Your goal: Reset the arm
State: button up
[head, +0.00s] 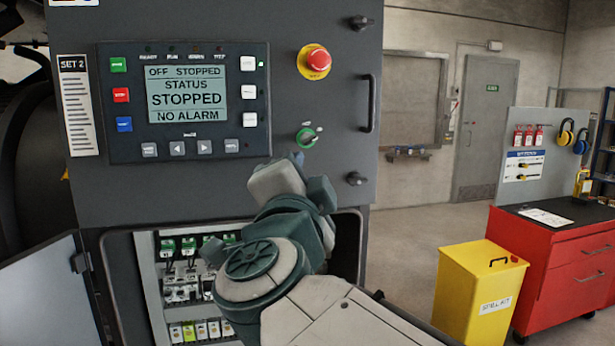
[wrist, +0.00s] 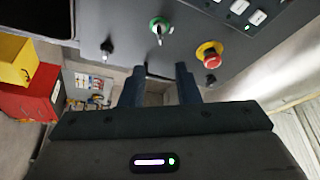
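My gripper shows in the wrist view (wrist: 161,74) with its two dark fingers apart and nothing between them, so it is open. In the head view my arm reaches up from the bottom in front of the SET 2 cabinet (head: 200,207). Its wrist hides most of the gripper there; only a bluish fingertip part shows just below the green-ringed key switch (head: 306,137). The switch also shows beyond the fingertips in the wrist view (wrist: 160,27). I cannot tell whether the fingers touch the panel.
The display (head: 187,94) reads "OFF STOPPED", "STATUS STOPPED", "NO ALARM". A red emergency stop (head: 317,61) and a black handle (head: 368,103) are on the cabinet. A lower compartment stands open, its door (head: 45,295) swung left. A yellow bin (head: 478,290) and red tool cabinet (head: 565,270) stand right.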

jog(key=w+d+f+n+g+y, duration=0.1)
jog(key=d+f+n+g+y, duration=0.2)
jog(key=f+n+g+y, duration=0.85)
jog(key=s+d+f+n+g+h, duration=0.1)
jog(key=s+d+f+h, duration=0.4)
jog(key=f, duration=0.7)
jog(key=s+d+f+n+g+h, duration=0.1)
jog(key=s+d+f+g+h, duration=0.3)
jog(key=s+d+f, duration=0.4)
notch_tip(320, 180, down, 5)
jog(key=shift+d+r+g+h, duration=0.2)
jog(key=shift+d+g+h, duration=0.15)
jog(key=shift+d+h, duration=0.15)
